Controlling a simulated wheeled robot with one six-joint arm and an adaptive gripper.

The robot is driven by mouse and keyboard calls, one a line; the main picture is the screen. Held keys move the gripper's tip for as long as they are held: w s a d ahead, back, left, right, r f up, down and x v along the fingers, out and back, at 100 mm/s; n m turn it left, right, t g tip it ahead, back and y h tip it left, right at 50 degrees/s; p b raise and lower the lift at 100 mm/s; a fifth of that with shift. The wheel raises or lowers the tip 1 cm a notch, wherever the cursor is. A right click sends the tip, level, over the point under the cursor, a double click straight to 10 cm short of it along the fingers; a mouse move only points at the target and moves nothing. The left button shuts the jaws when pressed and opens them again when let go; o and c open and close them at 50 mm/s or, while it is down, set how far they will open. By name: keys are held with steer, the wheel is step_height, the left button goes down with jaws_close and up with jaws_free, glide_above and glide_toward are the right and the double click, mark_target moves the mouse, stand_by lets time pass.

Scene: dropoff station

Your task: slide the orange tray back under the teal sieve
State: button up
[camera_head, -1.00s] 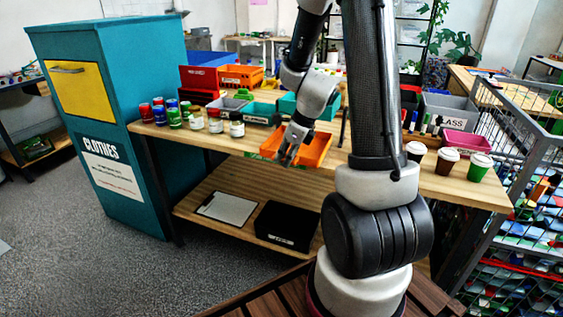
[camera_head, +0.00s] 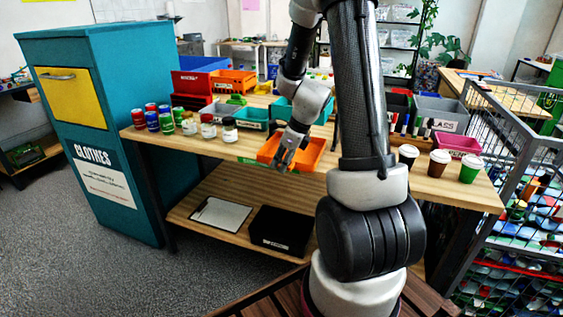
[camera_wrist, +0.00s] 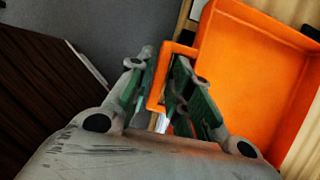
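The orange tray (camera_head: 309,154) is at the front edge of the wooden table, sticking out a little over it. In the wrist view the tray (camera_wrist: 245,75) fills the right side and looks empty, with a square handle loop on its near side. My gripper (camera_wrist: 165,65) has one finger inside the loop and one outside, closed on the handle bar. In the head view my gripper (camera_head: 283,160) is at the tray's front left. A teal container (camera_head: 282,108), seemingly the sieve, stands behind the tray, partly hidden by my arm.
A smaller teal bin (camera_head: 250,121) and several jars (camera_head: 208,128) stand left of the tray. Several cups (camera_head: 438,163), a grey bin (camera_head: 440,112) and a pink bin (camera_head: 457,146) are at the right. A wire cage (camera_head: 520,150) stands beyond the table's right end.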

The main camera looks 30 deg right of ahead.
steer(key=shift+o, duration=0.5)
steer(key=v, duration=1.2)
